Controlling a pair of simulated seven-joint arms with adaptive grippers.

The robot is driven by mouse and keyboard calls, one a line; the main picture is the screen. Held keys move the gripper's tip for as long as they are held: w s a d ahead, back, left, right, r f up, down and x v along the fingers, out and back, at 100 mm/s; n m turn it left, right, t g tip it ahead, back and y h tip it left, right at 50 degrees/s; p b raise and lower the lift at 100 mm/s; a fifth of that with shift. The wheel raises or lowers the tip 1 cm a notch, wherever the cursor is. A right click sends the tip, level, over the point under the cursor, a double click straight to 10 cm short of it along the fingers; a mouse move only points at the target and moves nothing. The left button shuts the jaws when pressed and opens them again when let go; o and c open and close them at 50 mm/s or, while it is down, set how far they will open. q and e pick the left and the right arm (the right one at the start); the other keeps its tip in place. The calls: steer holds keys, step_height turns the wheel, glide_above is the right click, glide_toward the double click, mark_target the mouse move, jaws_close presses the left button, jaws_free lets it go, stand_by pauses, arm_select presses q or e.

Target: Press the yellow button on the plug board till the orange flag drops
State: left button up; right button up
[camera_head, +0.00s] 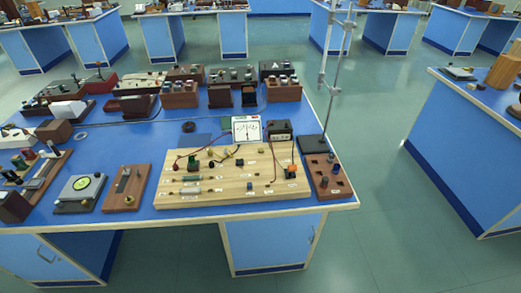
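The plug board (215,199) is a pale wooden board near the front edge of the blue bench, with small parts, labels and wires on it. A small orange piece, seemingly the flag (292,168), stands up at the board's right end on a dark block. A few tiny yellowish spots show on the board; which one is the yellow button is too small to tell. Neither of my grippers is in view.
A white-faced meter (246,129) stands behind the board. A brown socket block (328,178) sits at its right, near a metal stand (326,100). A brown board with a knob (127,188) lies to its left. Several wooden boxes fill the back.

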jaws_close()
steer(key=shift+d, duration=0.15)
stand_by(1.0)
